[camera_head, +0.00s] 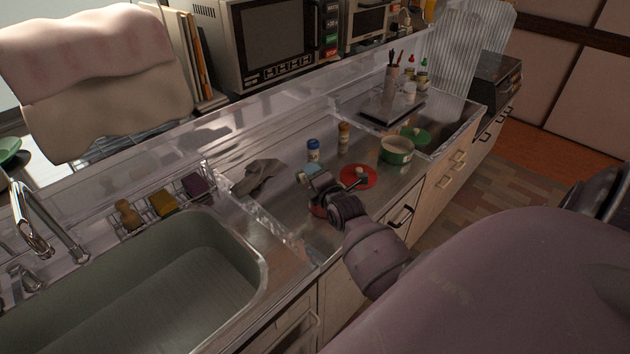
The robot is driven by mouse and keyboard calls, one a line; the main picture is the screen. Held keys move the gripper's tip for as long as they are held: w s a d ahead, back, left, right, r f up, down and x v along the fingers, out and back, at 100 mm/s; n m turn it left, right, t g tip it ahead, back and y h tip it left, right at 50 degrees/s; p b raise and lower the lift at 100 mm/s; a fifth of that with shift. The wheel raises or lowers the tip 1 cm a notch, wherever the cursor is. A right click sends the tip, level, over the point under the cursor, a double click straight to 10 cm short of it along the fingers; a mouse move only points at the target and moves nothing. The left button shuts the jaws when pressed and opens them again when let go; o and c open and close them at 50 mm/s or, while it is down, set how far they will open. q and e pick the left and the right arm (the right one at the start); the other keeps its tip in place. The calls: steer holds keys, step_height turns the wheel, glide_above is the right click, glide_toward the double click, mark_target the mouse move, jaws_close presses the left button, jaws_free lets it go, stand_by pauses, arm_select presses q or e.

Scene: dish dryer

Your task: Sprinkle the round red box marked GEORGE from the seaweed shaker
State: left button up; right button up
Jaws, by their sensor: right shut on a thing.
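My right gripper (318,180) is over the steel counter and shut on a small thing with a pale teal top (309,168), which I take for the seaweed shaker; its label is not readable. A round red thing (317,211), seemingly the red box, shows just below my right gripper and is mostly hidden by it. No GEORGE marking is readable. A flat red disc with a pale knob (358,178), like a lid, lies to the right of the gripper. My left gripper is not in view.
A blue-capped bottle (313,151) and a brown bottle (343,138) stand behind the gripper. A green pot (396,151) stands to the right, its green lid (416,135) behind it. A grey cloth (257,177) and the sink (150,285) are to the left.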

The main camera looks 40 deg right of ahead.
steer(key=shift+a+f+m+t+b, duration=0.1)
steer(key=shift+f+m+t+b, duration=0.35)
steer(key=shift+m+b, duration=0.65)
steer(key=shift+b, duration=0.45)
steer(key=m+t+b, duration=0.1)
steer(key=m+t, duration=0.1)
steer(key=m, duration=0.2)
steer(key=shift+h+b, duration=0.4)
steer(key=m+h, duration=0.1)
steer(key=m, duration=0.2)
steer(key=shift+t+b, duration=0.25)
steer(key=shift+b, duration=0.1)
steer(key=shift+r+m, duration=0.15)
steer(key=shift+m, duration=0.15)
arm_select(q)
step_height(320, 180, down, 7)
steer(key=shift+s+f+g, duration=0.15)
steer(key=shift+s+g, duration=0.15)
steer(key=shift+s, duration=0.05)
